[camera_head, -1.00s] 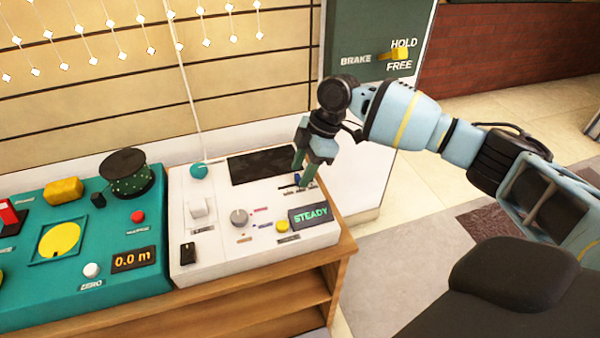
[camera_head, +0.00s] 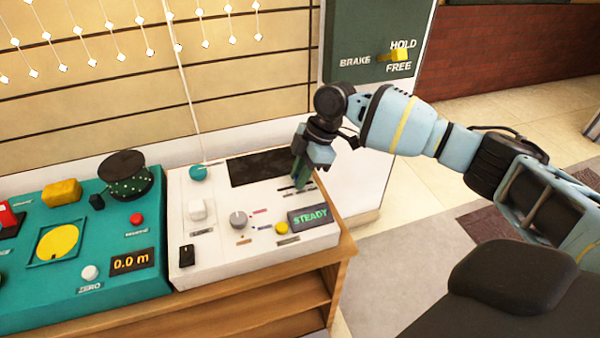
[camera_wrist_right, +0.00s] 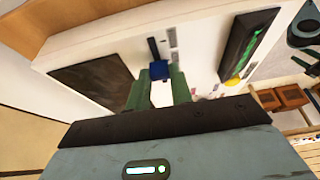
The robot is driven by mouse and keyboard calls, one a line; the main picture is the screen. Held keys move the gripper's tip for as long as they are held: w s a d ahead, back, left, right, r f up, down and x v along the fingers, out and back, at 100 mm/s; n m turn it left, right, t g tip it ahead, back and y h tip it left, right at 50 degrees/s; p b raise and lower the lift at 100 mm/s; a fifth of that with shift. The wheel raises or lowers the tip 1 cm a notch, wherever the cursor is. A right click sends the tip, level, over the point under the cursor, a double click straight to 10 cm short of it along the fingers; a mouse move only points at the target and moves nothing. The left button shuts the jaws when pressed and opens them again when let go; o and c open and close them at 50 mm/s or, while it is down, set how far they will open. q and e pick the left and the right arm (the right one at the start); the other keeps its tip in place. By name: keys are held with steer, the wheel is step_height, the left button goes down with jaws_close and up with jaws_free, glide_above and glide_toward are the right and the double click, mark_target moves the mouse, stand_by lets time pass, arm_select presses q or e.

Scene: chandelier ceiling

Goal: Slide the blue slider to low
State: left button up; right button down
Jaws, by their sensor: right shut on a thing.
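The blue slider (camera_wrist_right: 159,70) shows in the wrist view as a small blue knob at the end of a dark slot on the white panel. My right gripper (camera_wrist_right: 158,86) has its green fingers on either side of the knob and is shut on it. In the head view the right gripper (camera_head: 302,180) points down at the right part of the white console (camera_head: 215,255), above the STEADY display (camera_head: 311,216). There its fingers mostly hide the slider. The labels by the slot are too small to read. My left gripper is not in view.
On the white console are a grey knob (camera_head: 238,219), a yellow button (camera_head: 281,228), a white switch (camera_head: 197,209) and a dark screen (camera_head: 257,167). A teal console (camera_head: 110,276) adjoins at left. A green brake panel (camera_head: 365,35) stands behind the arm.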

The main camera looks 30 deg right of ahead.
steer(key=a, duration=0.1)
steer(key=a+p, duration=0.1)
steer(key=shift+w+a+r+p, duration=0.2)
steer(key=shift+w+a+p, duration=0.1)
steer(key=shift+w+a, duration=0.1)
steer(key=shift+a+f, duration=0.1)
steer(key=shift+a, duration=0.2)
steer(key=c, duration=1.2)
jaws_free()
steer(key=shift+a, duration=0.15)
steer(key=shift+c, duration=0.2)
